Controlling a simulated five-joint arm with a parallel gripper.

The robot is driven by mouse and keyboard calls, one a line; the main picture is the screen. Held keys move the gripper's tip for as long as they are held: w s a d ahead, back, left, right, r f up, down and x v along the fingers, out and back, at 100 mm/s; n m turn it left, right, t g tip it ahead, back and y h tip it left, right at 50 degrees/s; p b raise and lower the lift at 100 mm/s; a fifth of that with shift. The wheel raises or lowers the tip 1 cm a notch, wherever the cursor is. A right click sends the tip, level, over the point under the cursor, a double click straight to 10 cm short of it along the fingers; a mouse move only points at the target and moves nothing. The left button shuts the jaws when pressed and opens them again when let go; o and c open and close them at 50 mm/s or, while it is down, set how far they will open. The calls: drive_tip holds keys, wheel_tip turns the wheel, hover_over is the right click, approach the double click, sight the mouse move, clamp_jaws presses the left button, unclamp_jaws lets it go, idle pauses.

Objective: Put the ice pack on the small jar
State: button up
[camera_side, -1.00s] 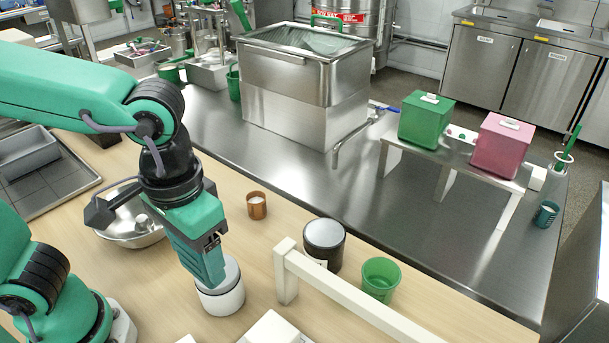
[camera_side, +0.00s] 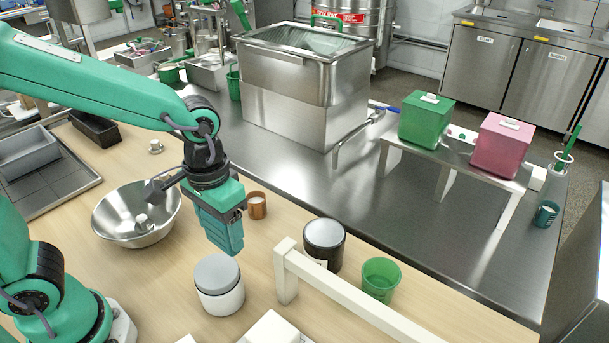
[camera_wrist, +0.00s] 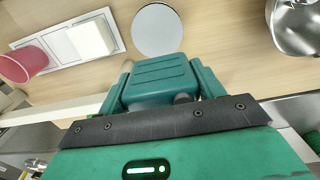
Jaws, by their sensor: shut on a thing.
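My gripper (camera_side: 222,226) hangs above the wooden table, pointing down. It is shut on a teal ribbed block, which I take to be the ice pack; it shows between the fingers in the wrist view (camera_wrist: 160,82). Two lidded jars stand upright: a white jar with a grey lid (camera_side: 219,285), just below and in front of my gripper, and a black jar with a pale lid (camera_side: 324,241) to its right. I cannot tell which is the small jar. The grey lid (camera_wrist: 158,30) is bare, and the block is apart from it.
A metal bowl (camera_side: 137,214) stands left of my gripper, and a copper cup (camera_side: 257,205) behind it to the right. A cream rail (camera_side: 345,292) runs along the right front, with a green cup (camera_side: 380,280) beyond it. Table between bowl and white jar is clear.

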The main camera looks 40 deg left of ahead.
sight(224, 241)
drive_tip(key=shift+w+f, duration=0.1)
drive_tip(key=shift+f, duration=0.05)
drive_tip(key=shift+f, duration=1.95)
drive_tip(key=shift+f, duration=0.1)
drive_tip(key=o, duration=1.1)
drive_tip(key=shift+c, duration=0.2)
wheel_tip(224, 241, up, 12)
drive_tip(key=shift+r, duration=0.15)
drive_tip(key=shift+a, duration=0.15)
